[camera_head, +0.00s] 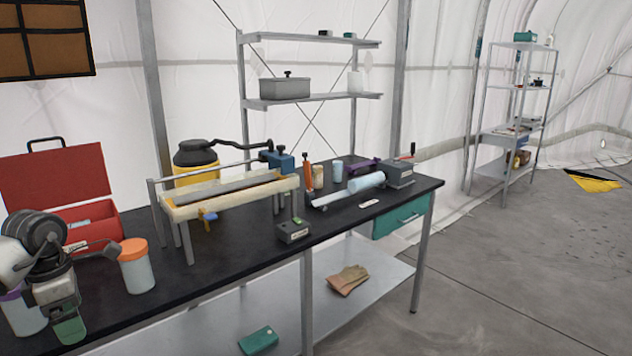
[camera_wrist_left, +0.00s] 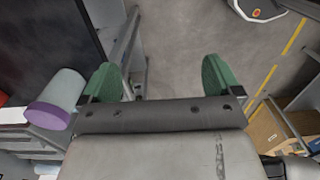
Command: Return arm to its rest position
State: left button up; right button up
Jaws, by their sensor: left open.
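My left arm comes in from the left in the head view. Its gripper (camera_head: 70,325) hangs over the near left end of the black workbench (camera_head: 225,258), with a green fingertip showing. In the left wrist view the left gripper (camera_wrist_left: 160,78) has its two green fingers wide apart, with only the floor and a bench leg showing between them. It is open and empty. A pale jar with a purple lid (camera_wrist_left: 58,100) stands beside the gripper; it also shows partly behind the gripper in the head view (camera_head: 22,316). My right gripper is in neither view.
A jar with an orange lid (camera_head: 137,268) stands close right of the gripper. An open red toolbox (camera_head: 58,185) is behind it. A wooden-topped frame (camera_head: 190,208) and a small grey box (camera_head: 293,232) are farther along. Gloves (camera_head: 348,280) lie on the lower shelf.

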pick_arm(q)
jog(key=w+d+f+n+t+h, duration=0.2)
jog(key=w+d+f+n+h, duration=0.15)
jog(key=d+f+h, duration=0.4)
jog(key=w+d+f+n+t+h, duration=0.2)
jog(key=d+f+n+h, duration=0.3)
jog(key=d+f, duration=0.55)
jog(key=s+a+f+n+t+y, duration=0.15)
jog(key=f+n+t, duration=0.25)
jog(key=f+n, duration=0.5)
jog(key=s+f+n+t+y, duration=0.2)
jog(key=f+n+t+y, duration=0.15)
jog(key=f+n, duration=0.5)
jog(key=s+a+f+n+g+y, duration=0.2)
jog(key=s+f+n+y, duration=0.6)
jog(key=s+f, duration=1.1)
jog(key=s+d+f+n+g, duration=0.1)
jog(key=s+f+n+g, duration=0.1)
jog(key=s, duration=0.7)
jog(key=s+d+f+n+g, duration=0.2)
jog(key=s+f+n+g, duration=0.1)
jog(key=s, duration=0.6)
jog(key=s+d+f+n+g, duration=0.1)
jog(key=s+f+n+g, duration=0.2)
jog(key=s, duration=0.6)
notch_tip(320, 180, down, 2)
jog(key=shift+d+f+n, duration=0.1)
jog(key=shift+d+n, duration=0.2)
jog(key=shift+n, duration=0.5)
jog(key=shift+g, duration=0.25)
